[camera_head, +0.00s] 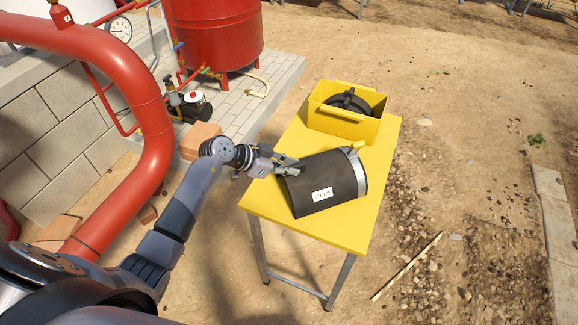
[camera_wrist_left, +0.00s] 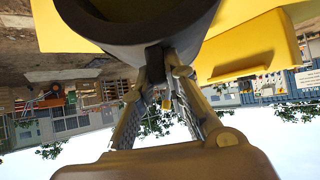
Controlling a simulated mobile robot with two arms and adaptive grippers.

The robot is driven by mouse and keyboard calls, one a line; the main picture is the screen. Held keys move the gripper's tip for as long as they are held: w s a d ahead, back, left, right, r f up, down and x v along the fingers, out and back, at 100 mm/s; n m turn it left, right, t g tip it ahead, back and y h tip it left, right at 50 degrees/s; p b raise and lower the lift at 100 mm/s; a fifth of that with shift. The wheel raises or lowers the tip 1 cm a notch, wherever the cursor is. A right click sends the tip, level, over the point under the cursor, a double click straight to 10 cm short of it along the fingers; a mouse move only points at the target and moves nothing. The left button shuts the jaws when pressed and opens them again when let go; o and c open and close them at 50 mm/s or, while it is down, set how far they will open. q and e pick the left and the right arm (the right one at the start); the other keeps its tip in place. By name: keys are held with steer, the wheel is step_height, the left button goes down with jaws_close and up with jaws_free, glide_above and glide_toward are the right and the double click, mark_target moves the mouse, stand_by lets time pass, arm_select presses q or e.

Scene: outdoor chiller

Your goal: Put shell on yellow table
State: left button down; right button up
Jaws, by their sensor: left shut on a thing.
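The shell (camera_head: 326,181) is a dark half-round cover with a white label and a metal band at its right end. It lies over the yellow table (camera_head: 352,232); I cannot tell whether it rests fully on the top. My left gripper (camera_head: 285,166) is shut on the shell's left end edge. In the left wrist view the gripper (camera_wrist_left: 160,60) has its fingers closed at the rim of the dark curved shell (camera_wrist_left: 140,28). My right gripper is not in view.
A yellow box (camera_head: 345,122) with a black round thing inside stands at the table's back. A red pipe (camera_head: 150,110) runs along the left. A red tank (camera_head: 213,40) stands behind on paving. Gravel ground lies to the right of the table.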

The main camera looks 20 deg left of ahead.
arm_select(q)
steer(key=c, duration=2)
jaws_free()
steer(key=shift+f, duration=0.15)
steer(key=o, duration=0.4)
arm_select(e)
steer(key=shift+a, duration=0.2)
arm_select(q)
steer(key=shift+s+a+r, duration=0.15)
steer(key=shift+a+r, duration=0.05)
steer(key=shift+r, duration=0.15)
steer(key=b+v, duration=0.1)
steer(key=v, duration=1)
steer(key=shift+s+r, duration=0.15)
steer(key=shift+r, duration=0.05)
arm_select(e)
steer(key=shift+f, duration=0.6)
